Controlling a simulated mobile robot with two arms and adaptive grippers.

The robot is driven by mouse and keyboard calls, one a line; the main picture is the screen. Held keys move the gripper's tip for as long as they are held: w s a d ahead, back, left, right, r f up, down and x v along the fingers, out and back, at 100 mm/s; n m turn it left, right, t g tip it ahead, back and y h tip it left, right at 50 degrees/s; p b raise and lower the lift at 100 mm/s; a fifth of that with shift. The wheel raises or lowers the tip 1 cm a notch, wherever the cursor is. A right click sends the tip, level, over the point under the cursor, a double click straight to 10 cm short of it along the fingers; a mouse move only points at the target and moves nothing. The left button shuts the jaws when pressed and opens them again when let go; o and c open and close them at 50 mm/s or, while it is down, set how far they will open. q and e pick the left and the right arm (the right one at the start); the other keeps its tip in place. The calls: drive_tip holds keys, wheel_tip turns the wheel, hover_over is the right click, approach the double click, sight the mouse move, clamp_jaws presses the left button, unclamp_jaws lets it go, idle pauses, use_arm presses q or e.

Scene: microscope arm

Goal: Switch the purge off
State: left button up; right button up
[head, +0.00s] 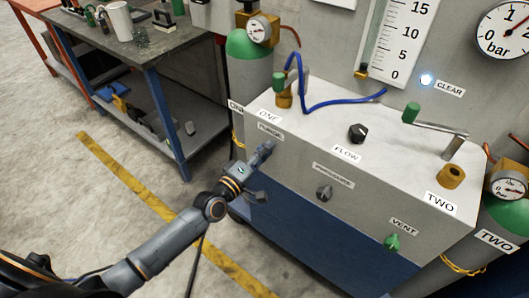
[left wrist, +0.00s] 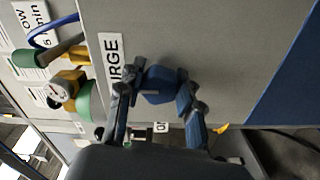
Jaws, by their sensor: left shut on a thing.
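The purge label (head: 270,131) is on the upper left of the grey cabinet's front face, and it also shows in the left wrist view (left wrist: 112,62). My left gripper (head: 264,152) is at the face just below this label. In the left wrist view its two fingers are on either side of a dark blue-grey purge knob (left wrist: 158,84), shut on it. The knob is mostly hidden by the gripper in the head view, and I cannot read its setting. My right gripper is not in view.
The cabinet (head: 300,172) also carries a flow knob (head: 357,133), a pressure knob (head: 324,192) and a green vent valve (head: 392,242). A blue hose (head: 340,101) lies on top. Gas cylinders stand at both ends. A workbench (head: 150,58) is at the left; floor between is clear.

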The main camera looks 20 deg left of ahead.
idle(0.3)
use_arm(q)
drive_tip(key=o, duration=1.2)
drive_tip(key=v, duration=1.2)
